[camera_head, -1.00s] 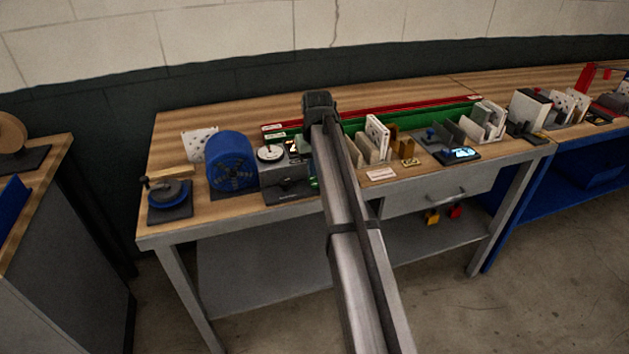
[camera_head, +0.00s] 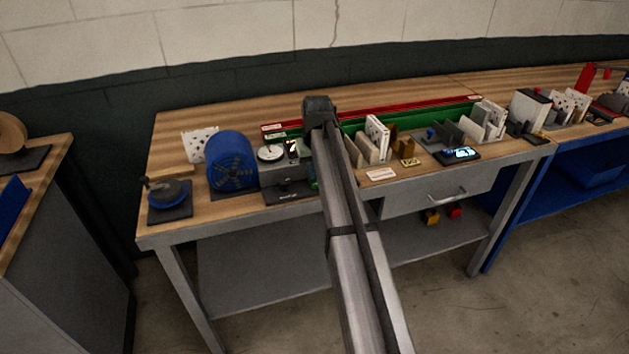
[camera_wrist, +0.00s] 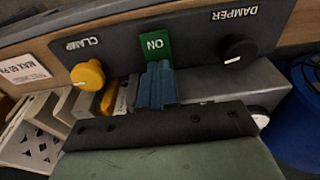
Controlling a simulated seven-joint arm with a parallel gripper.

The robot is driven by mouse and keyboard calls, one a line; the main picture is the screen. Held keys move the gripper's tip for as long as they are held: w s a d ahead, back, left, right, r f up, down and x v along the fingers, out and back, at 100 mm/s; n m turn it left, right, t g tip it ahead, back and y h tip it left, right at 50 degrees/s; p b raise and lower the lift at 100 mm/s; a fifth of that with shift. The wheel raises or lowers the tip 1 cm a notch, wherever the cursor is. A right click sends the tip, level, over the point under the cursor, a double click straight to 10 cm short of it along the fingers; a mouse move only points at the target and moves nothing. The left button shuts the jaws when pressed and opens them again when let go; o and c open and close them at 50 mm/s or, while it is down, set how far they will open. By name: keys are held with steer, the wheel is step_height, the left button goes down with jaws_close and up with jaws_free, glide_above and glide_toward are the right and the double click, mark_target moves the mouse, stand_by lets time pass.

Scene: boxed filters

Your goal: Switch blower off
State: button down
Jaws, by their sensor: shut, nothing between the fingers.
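The blue blower (camera_head: 231,160) stands on the left half of the bench; part of a blue housing shows at the right edge of the wrist view (camera_wrist: 300,105). In the wrist view a dark control panel (camera_wrist: 115,62) appears upside down, with a green ON plate (camera_wrist: 155,46) between a yellow CLAMP knob (camera_wrist: 88,74) and a black DAMPER knob (camera_wrist: 238,49). My gripper (camera_wrist: 156,72) is shut and empty, its bluish fingertips at the lower edge of the green plate. Whether they touch it I cannot tell. In the head view my arm hides the fingers.
White and tan filters (camera_head: 376,138) stand right of my arm. A blue handwheel on a dark plate (camera_head: 169,197) is at the bench's left front.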

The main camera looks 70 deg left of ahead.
steer(key=shift+f, duration=0.15)
steer(key=shift+r, duration=3.55)
